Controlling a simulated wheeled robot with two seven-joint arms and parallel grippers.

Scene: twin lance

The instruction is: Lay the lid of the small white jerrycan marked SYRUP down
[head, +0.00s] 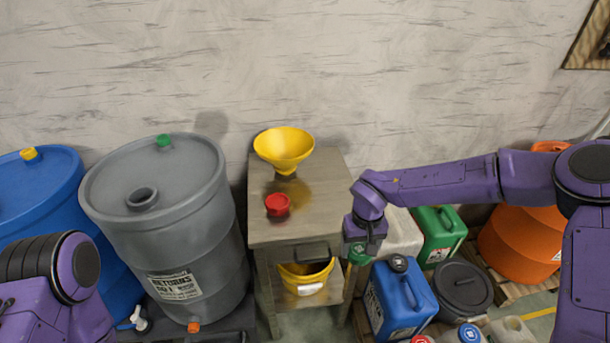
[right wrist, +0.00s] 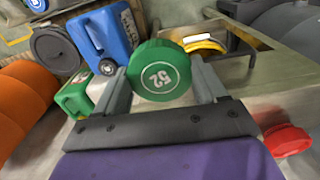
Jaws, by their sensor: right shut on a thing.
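My right gripper (head: 360,250) is shut on a green round lid (right wrist: 160,70) marked 52. The lid shows between the two fingers in the right wrist view. In the head view the gripper points down just right of the wooden table (head: 310,185), holding the lid (head: 358,256) beside the table edge. A whitish jerrycan (head: 404,232) stands behind the gripper, partly hidden. Another pale can (head: 510,330) is cut off by the bottom edge. I cannot read SYRUP on either. My left gripper is out of view; only part of my left arm shows.
A yellow funnel (head: 284,148) and a red lid (head: 278,205) stand on the table; its front top is bare. A yellow bucket (head: 305,283) sits below. Blue (head: 400,298) and green (head: 438,233) jerrycans crowd the right. A grey drum (head: 165,220) stands left.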

